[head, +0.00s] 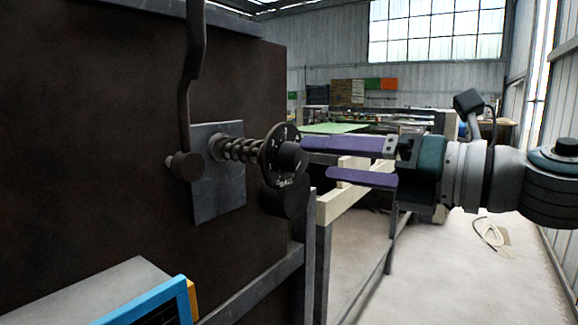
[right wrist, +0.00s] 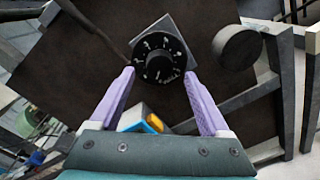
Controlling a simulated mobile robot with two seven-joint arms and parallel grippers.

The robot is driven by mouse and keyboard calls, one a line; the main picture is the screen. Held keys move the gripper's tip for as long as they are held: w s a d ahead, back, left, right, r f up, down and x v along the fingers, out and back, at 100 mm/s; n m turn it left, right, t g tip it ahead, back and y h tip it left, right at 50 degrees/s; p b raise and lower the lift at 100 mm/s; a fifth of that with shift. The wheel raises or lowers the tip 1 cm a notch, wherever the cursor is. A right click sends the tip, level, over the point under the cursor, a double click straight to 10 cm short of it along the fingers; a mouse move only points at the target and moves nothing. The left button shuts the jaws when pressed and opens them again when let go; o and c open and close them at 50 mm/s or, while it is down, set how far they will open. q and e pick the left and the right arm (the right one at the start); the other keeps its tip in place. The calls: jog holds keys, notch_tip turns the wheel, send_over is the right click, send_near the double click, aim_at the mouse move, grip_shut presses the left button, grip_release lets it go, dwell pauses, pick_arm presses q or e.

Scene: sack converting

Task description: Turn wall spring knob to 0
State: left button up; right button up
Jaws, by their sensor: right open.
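The wall spring knob (head: 289,156) is a dark round dial with white marks and a black centre, on a coiled spring out from a grey plate (head: 218,195) on a dark brown panel. It also shows face-on in the right wrist view (right wrist: 159,58), beyond the fingertips and between their lines. I cannot read which number it is set to. My right gripper (head: 313,159) has two purple fingers, open and empty, pointing left at the knob. In the right wrist view the gripper (right wrist: 158,78) shows a clear gap between its fingers. My left gripper is not in view.
A dark round cylinder (right wrist: 237,47) stands near the knob in the right wrist view. A dark lever (head: 186,120) hangs left of the plate. A blue-edged box (head: 160,303) is at lower left. Grey rails run below, and open floor (head: 450,280) lies right.

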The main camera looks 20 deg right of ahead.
jog(key=b+v, duration=0.2)
jog(key=v, duration=0.4)
jog(key=shift+s+d, duration=0.1)
jog(key=shift+s, duration=0.05)
